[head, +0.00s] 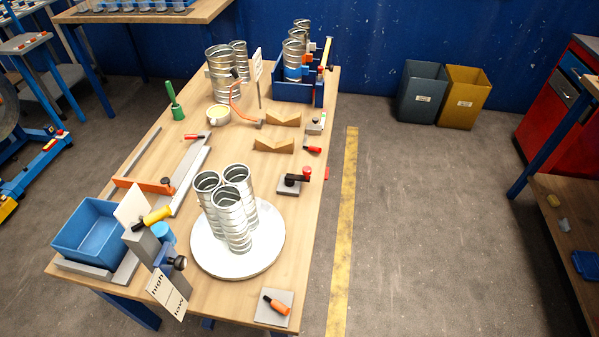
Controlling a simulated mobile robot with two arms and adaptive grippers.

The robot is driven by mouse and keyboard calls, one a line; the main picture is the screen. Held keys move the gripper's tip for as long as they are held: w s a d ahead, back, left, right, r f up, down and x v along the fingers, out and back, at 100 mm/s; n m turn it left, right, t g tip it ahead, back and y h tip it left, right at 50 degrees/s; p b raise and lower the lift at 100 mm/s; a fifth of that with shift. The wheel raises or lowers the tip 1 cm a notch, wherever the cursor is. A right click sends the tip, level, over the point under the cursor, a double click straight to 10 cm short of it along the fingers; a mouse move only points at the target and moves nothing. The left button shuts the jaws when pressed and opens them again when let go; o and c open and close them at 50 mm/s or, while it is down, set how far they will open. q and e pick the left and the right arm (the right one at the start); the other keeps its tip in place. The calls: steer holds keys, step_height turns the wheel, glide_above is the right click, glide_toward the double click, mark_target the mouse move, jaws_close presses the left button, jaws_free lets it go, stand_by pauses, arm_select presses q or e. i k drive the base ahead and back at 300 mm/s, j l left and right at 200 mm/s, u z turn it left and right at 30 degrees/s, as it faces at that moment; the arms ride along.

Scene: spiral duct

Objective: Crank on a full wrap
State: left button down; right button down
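A white round turntable (262,262) sits on the near part of the wooden bench, with three spiral metal ducts (231,216) standing upright together on it. No wrap is visible around the ducts. A small crank (292,180) with a black arm and red knob is on a grey base at the bench's right edge. At the front left stands a grey post device (146,245) with a yellow handle (153,219), a blue cylinder (163,233) and a hanging card (168,293) reading "high" and "low". Neither of my grippers is in view.
A blue bin (88,232) stands at the left front corner, an orange-handled tool on a plate (274,307) at the near right. Wooden V-blocks (273,146), a green-handled tool (175,103) and more ducts stand farther back.

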mark_target(290, 178)
steer(key=i+l, duration=0.1)
steer(key=l, duration=0.35)
steer(key=i+l, duration=0.15)
steer(key=l, duration=0.3)
steer(key=i+l, duration=0.1)
steer(key=l, duration=0.35)
steer(key=z, duration=0.05)
